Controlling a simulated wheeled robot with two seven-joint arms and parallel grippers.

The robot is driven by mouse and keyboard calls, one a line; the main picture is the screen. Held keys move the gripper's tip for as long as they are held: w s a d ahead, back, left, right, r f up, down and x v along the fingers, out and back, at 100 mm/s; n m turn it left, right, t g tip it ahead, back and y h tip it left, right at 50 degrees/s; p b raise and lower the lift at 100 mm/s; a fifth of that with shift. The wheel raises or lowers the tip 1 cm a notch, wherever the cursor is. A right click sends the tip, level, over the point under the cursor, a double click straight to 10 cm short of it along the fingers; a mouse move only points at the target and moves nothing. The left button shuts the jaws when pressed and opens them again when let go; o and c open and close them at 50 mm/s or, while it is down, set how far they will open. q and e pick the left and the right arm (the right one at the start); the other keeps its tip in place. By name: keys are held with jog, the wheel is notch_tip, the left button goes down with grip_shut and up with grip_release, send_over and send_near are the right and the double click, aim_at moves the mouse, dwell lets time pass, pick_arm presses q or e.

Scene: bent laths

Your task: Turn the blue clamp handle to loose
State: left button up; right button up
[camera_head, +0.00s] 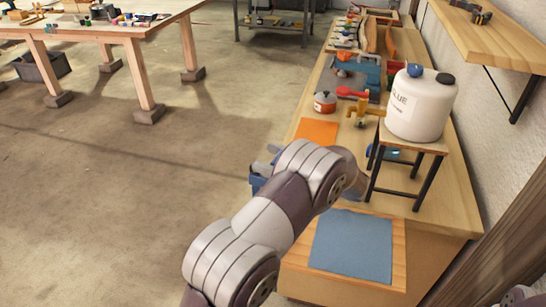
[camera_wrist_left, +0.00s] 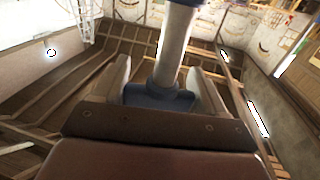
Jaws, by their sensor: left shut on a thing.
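My left arm comes up from the bottom of the head view and covers most of the work spot. In the left wrist view the two fingers of my left gripper (camera_wrist_left: 162,78) stand on either side of a blue clamp handle (camera_wrist_left: 152,98), and the gripper is shut on it. A pale grey post (camera_wrist_left: 173,48) rises from the blue part, with more blue at its top. In the head view a blue and grey piece (camera_head: 260,174) shows at the bench edge, left of my arm; I cannot tell how it joins the handle.
A white glue jug (camera_head: 421,104) stands on a small stand (camera_head: 416,145) close right of my arm. A blue mat (camera_head: 352,247) lies at the bench's near end. An orange sheet (camera_head: 317,132), a red-and-white tin (camera_head: 325,102) and tools lie beyond.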

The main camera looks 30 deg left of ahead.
pick_arm(q)
jog(key=shift+w+a+f+n+g, duration=0.15)
jog(key=shift+n+g, duration=0.35)
jog(key=shift+g, duration=0.4)
jog(key=shift+s+r+n+g+h, duration=0.3)
jog(key=shift+n+g, duration=0.3)
jog(key=shift+g, duration=0.2)
jog(key=shift+w, duration=0.1)
jog(key=o, duration=1)
